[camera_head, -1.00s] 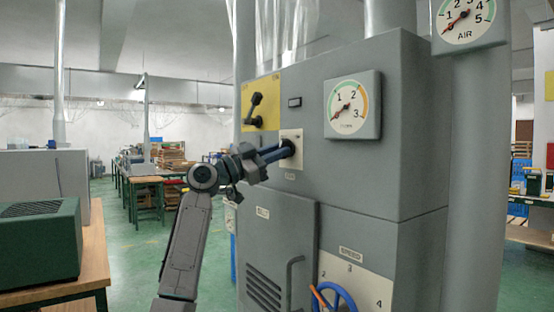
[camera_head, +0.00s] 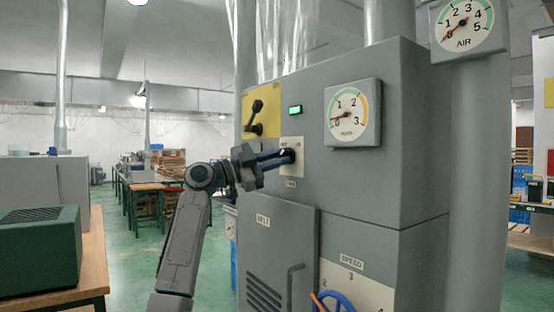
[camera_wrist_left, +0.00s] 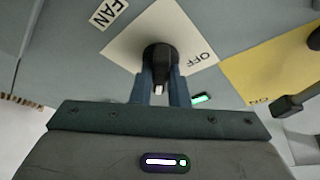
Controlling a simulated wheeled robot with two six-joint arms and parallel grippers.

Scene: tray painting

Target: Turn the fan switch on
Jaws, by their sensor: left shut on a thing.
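The fan switch (camera_head: 289,156) is a black rotary knob on a pale plate (camera_head: 297,169) on the front of the grey cabinet. In the left wrist view the knob (camera_wrist_left: 160,55) sits on the white plate (camera_wrist_left: 125,42), with "OFF" on its right and a "FAN" label (camera_wrist_left: 110,13) beside the plate. My left gripper (camera_head: 284,156) reaches in from the left. Its two blue fingers are shut on the knob, one on each side. The fingers partly hide the knob in the head view. My right gripper is not in view.
A small indicator (camera_head: 295,110) above the switch glows green. A yellow plate with a black lever (camera_head: 255,118) is at the upper left of the switch. A round gauge (camera_head: 352,113) is to the right. Below are a cabinet door (camera_head: 275,235) with a handle and a blue handwheel (camera_head: 338,301).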

